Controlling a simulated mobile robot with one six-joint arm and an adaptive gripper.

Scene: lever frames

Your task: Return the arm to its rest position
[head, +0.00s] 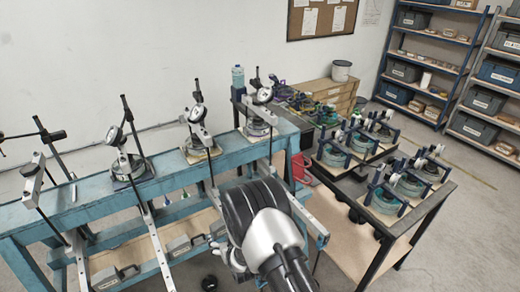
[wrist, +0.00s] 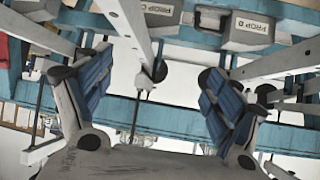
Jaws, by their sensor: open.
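My gripper (wrist: 157,65) is open, with its two blue-padded fingers wide apart and nothing between them in the wrist view. In the head view my arm (head: 265,225) reaches up from the bottom edge. The gripper end is mostly hidden by my arm, low in front of the blue bench (head: 85,190). Several lever frames with round dial gauges stand along this bench. One is at the left (head: 128,165), one in the middle (head: 200,140) and one further right (head: 258,120). Pale lever bars (head: 158,255) slope down from the bench front.
Grey boxes marked PROP (wrist: 255,30) sit on the bench's lower shelf. A dark-framed table (head: 395,240) with several gauge units stands at the right. Shelving (head: 430,65) with bins is at the back right. Open floor (head: 480,250) lies at the far right.

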